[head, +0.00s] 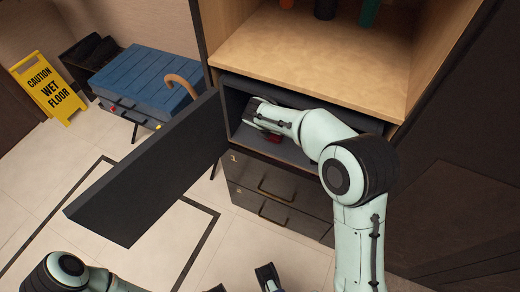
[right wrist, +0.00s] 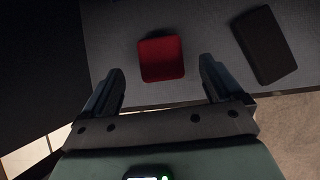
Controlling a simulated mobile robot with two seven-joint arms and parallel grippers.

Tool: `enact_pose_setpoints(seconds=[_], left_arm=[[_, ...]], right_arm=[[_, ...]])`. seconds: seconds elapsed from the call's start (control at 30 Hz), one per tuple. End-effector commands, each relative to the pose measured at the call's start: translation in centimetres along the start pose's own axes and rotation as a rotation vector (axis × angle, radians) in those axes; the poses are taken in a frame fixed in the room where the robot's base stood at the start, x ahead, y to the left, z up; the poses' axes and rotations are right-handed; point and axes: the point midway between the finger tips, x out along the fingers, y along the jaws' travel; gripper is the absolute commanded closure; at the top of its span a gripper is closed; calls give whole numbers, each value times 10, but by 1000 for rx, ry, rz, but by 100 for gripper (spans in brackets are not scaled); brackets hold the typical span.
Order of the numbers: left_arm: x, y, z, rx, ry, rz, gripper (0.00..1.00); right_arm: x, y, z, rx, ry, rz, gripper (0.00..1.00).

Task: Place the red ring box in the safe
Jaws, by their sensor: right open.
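The red ring box (right wrist: 162,58) rests on the grey floor of the safe (right wrist: 213,62) in the right wrist view. In the head view a small part of it (head: 274,138) shows below my right arm, inside the open safe (head: 297,153). My right gripper (head: 251,110) is inside the safe; its fingers (right wrist: 161,68) are apart and empty, with the box ahead between their tips. I cannot tell whether they touch it. My left gripper (head: 243,282) is at the bottom edge of the head view, partly cut off, with its fingers apart and nothing between them.
A dark flat block (right wrist: 264,44) lies on the safe floor right of the box. The safe door (head: 150,170) stands wide open to the left. A wooden shelf (head: 310,75) is above, drawers (head: 275,190) below.

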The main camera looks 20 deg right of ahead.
Motion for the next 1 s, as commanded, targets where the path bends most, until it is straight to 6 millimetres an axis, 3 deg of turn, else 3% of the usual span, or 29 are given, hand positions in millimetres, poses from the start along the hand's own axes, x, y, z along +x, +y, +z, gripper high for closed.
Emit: enact_pose_setpoints(seconds=[0.1,0.3,0.5,0.7,0.77,0.87,0.97,1.0], left_arm=[[2,-1,-1,0,2,0,57],[3,-1,-2,0,5,1,57],[3,0,-2,0,6,1,57],[3,0,-2,0,6,1,57],[3,0,-2,0,6,1,57],[3,0,-2,0,6,1,57],[3,0,-2,0,6,1,57],[3,0,-2,0,6,1,57]], right_arm=[[-16,1,-30,-8,4,3,6],[-40,1,-69,-6,3,1,6],[-56,0,-93,-3,3,0,6],[-61,0,-101,-1,3,-2,6],[-57,-2,-107,10,18,-5,6],[-35,-8,-136,84,107,-23,6],[3,-24,-200,281,293,-79,6],[19,-34,-234,408,388,-122,6]])
